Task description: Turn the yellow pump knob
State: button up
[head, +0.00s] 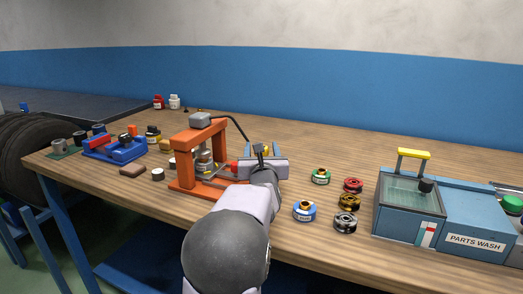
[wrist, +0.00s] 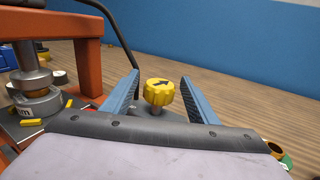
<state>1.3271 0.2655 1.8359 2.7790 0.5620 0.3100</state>
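The yellow pump knob (wrist: 159,93) has a scalloped rim and a black arrow on top. In the wrist view it stands upright on a short grey stem, between the two blue fingers of my gripper (wrist: 158,97). The gripper is open, with a gap between the knob and each finger. In the head view my gripper (head: 264,151) is beside the right side of the orange press (head: 181,160), and only a little yellow shows between the fingers. The pump body under the knob is mostly hidden by my gripper.
A black hose (head: 233,124) arches from the press top down near my gripper. Several round coloured parts, one of them blue (head: 304,211), stand to the right, before the parts wash tank (head: 407,213). A blue vise-like fixture (head: 114,148) is at left.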

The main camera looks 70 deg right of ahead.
jog(key=shift+b+v, duration=0.3)
jog(key=shift+v, duration=3.4)
